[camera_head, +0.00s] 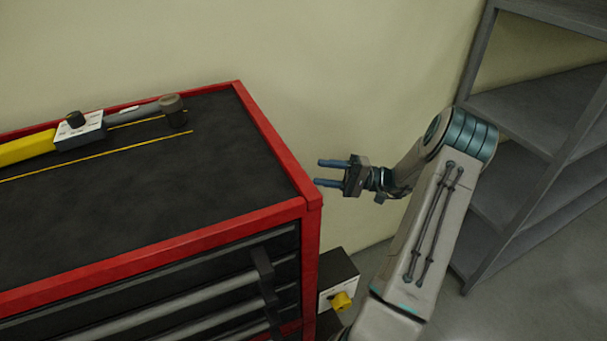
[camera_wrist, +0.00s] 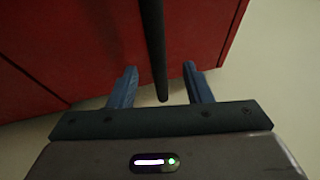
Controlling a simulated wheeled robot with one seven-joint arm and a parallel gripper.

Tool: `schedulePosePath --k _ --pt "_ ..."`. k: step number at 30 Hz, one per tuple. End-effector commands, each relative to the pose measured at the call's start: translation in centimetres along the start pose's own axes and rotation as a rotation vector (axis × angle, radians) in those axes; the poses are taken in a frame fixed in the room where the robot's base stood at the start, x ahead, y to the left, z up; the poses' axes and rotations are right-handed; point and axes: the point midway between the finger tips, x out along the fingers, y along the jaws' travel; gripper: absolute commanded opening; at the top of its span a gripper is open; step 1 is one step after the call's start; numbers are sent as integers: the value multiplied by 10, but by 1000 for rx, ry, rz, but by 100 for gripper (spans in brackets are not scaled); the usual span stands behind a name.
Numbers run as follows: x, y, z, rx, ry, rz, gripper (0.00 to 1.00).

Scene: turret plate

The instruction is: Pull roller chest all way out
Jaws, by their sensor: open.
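The red roller chest (camera_head: 268,143) has a black top and fills the left of the head view, with its drawer front facing the lower edge. Its red side panel (camera_wrist: 90,50) fills the upper part of the wrist view. My gripper (camera_head: 318,173) is beside the chest's right edge, fingers pointing left toward it. In the wrist view its two blue fingers (camera_wrist: 160,68) are spread apart. A dark bar (camera_wrist: 154,45) runs down between them, apart from both in the picture. Whether it is within the fingers' depth I cannot tell. The chest's wheels are not visible.
A dark box with a yellow knob (camera_head: 341,301) is low by the chest's right front corner. Grey shelving (camera_head: 520,100) stands at right. A pale wall is behind.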

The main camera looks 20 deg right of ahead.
Motion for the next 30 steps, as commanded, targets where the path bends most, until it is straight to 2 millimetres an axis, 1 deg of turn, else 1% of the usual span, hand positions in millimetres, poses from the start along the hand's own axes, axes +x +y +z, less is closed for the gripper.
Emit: schedulePosePath --k 1,3,6,9,13,30 --pt "-12 2 0 -1 2 1 45" --pt "-23 2 0 0 4 1 45" --pt "-34 1 0 -1 3 0 45" --pt "-41 0 0 0 3 1 45" --pt "-43 -1 0 0 2 1 45" --pt "-43 -1 0 0 3 1 45"
